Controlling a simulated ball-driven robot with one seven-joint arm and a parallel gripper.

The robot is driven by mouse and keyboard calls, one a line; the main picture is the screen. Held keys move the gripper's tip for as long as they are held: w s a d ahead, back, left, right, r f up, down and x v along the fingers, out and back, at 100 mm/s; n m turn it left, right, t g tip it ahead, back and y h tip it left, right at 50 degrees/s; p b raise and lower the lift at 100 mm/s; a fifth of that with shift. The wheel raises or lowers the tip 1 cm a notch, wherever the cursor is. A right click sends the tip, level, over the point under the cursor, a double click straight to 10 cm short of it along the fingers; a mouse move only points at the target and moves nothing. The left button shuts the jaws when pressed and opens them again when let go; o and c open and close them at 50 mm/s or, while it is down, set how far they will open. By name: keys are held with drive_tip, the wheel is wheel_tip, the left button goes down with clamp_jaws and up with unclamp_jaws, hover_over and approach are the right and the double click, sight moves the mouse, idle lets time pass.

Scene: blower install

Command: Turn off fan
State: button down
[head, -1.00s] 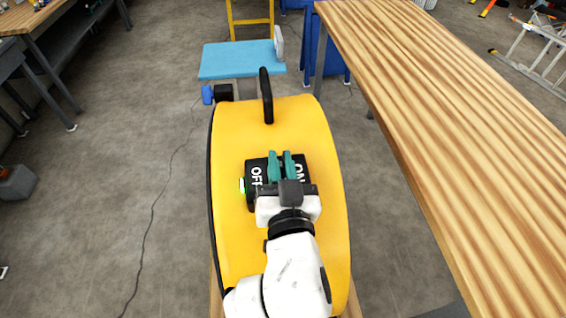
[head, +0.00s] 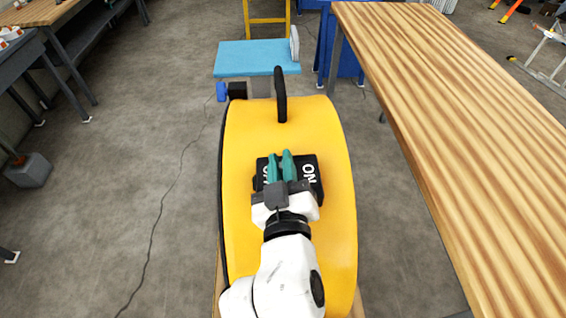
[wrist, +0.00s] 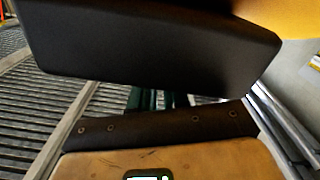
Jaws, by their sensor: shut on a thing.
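The yellow fan (head: 330,215) stands in front of me in the head view, with a black handle (head: 280,95) on top. Its black switch box (head: 304,160) shows the white ON label at the right; the label at the left is mostly hidden behind my gripper. My gripper (head: 280,157) has its teal fingers close together over the middle of the box, shut on the switch, which the fingers hide. In the wrist view a dark block, apparently the switch box (wrist: 150,50), fills the top, with the gripper's teal fingers (wrist: 150,98) just below it, partly hidden.
A long wooden table (head: 450,120) runs along the right side. A light blue platform (head: 255,58) is behind the fan. A workbench (head: 45,12) stands at the far left. A thin cable (head: 160,215) lies on the open grey floor to the left.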

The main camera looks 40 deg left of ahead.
idle(0.3)
drive_tip(key=c, duration=1.2)
unclamp_jaws()
drive_tip(key=b+v, duration=0.1)
drive_tip(key=v, duration=0.9)
drive_tip(key=shift+s+d, duration=0.2)
drive_tip(key=shift+d, duration=0.1)
